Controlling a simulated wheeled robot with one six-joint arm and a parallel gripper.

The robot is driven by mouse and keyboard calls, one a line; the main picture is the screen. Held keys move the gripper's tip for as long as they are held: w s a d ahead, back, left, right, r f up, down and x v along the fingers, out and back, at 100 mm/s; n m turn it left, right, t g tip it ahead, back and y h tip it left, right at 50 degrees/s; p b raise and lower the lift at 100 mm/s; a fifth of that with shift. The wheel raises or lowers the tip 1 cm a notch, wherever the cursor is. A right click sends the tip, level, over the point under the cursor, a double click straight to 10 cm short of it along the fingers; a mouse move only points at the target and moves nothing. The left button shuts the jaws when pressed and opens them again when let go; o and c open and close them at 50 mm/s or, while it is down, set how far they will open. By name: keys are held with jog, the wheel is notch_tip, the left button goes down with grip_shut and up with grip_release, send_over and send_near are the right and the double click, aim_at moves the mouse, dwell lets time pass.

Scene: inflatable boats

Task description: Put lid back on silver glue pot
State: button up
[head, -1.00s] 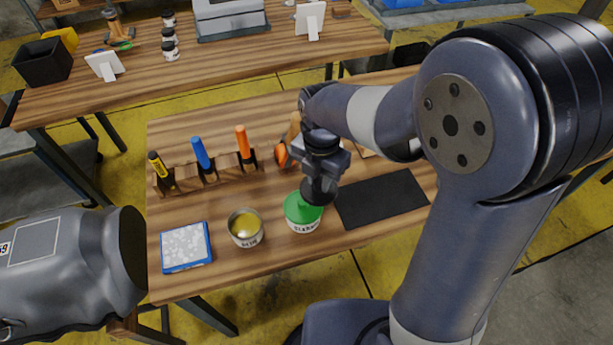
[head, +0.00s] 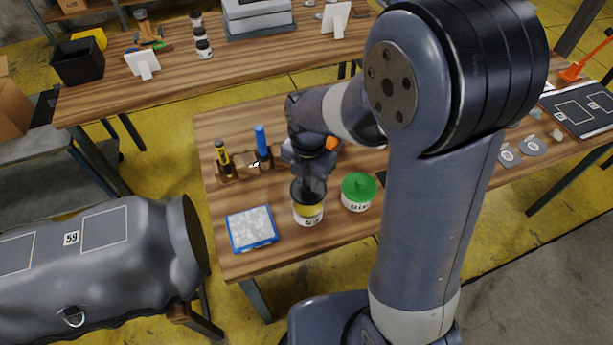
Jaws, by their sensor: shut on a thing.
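The silver glue pot (head: 309,219) stands on the near workbench, with a white label on its front and yellow glue showing at its open mouth. My gripper (head: 313,182) is directly over it, pointing down, and is shut on a dark round lid (head: 307,194). The lid covers the rear part of the pot's mouth in this view. Yellow shows below the lid's front edge, so it looks apart from the rim; the exact gap is hard to tell. The fingertips are small and dark.
A pot with a green lid (head: 358,190) stands close on the right. A blue-edged pad (head: 252,229) lies to the left. A wooden rack (head: 238,172) with upright coloured tools stands behind. A grey inflatable tube (head: 105,250) lies left of the bench.

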aim_at(308, 192)
jog(key=shift+f+b, duration=1.95)
jog(key=shift+f, duration=0.8)
jog(key=shift+f, duration=0.15)
jog(key=o, duration=1)
jog(key=shift+o, duration=0.5)
jog(key=o, duration=0.4)
